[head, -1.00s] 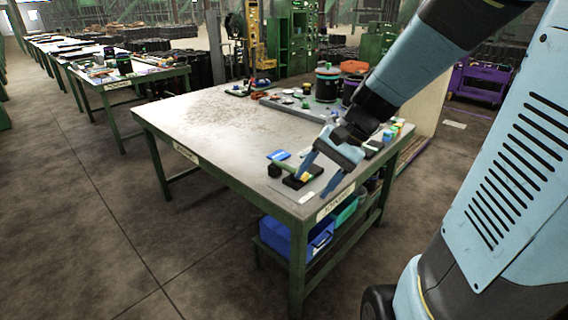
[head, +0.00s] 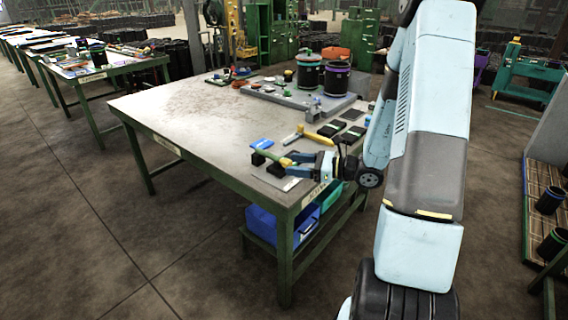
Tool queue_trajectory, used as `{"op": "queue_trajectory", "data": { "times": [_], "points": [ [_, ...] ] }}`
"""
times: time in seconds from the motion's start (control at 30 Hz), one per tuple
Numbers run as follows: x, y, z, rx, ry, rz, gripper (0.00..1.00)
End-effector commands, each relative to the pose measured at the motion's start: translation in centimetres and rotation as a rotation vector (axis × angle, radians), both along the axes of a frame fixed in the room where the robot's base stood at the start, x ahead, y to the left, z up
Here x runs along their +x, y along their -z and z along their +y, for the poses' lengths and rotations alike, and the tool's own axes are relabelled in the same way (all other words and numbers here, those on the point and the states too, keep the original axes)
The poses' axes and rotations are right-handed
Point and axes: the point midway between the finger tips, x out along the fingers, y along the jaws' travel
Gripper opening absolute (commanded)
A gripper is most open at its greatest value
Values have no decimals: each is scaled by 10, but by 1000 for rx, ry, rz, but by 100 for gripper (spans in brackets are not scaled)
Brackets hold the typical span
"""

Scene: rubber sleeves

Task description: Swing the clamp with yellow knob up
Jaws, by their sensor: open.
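A small clamp (head: 269,156) sits near the table's front corner. It shows a green bar with a black end on the left and a yellow knob (head: 286,162) on the right, above dark blocks. The bar looks low and roughly level; its exact tilt is too small to tell. My gripper (head: 291,166) is open and comes in from the right, roughly level, with its light-blue fingers pointing left at the yellow knob. The fingertips are at or very near the knob; I cannot tell whether they touch it. The fingers hide part of the clamp's base.
A blue item (head: 262,143) lies just behind the clamp. A yellow-handled tool (head: 318,133) and dark pads (head: 343,131) lie behind my gripper. Black drums (head: 308,72) stand on a grey tray at the back. The table's left half (head: 185,108) is clear.

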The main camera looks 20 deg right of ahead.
Motion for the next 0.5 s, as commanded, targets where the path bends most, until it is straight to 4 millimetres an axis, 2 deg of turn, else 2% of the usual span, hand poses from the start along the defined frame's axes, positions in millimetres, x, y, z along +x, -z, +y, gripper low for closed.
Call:
{"op": "queue_trajectory", "data": {
  "times": [0.03, 0.1, 0.3, 0.5],
  "points": [
    [7, 14, -11, 47, 61, 32, 60],
    [15, 29, -25, 103, 142, 65, 60],
    [30, 67, -59, 220, 331, 138, 60],
    [35, 85, -75, 269, 419, 168, 60]
  ]
}}
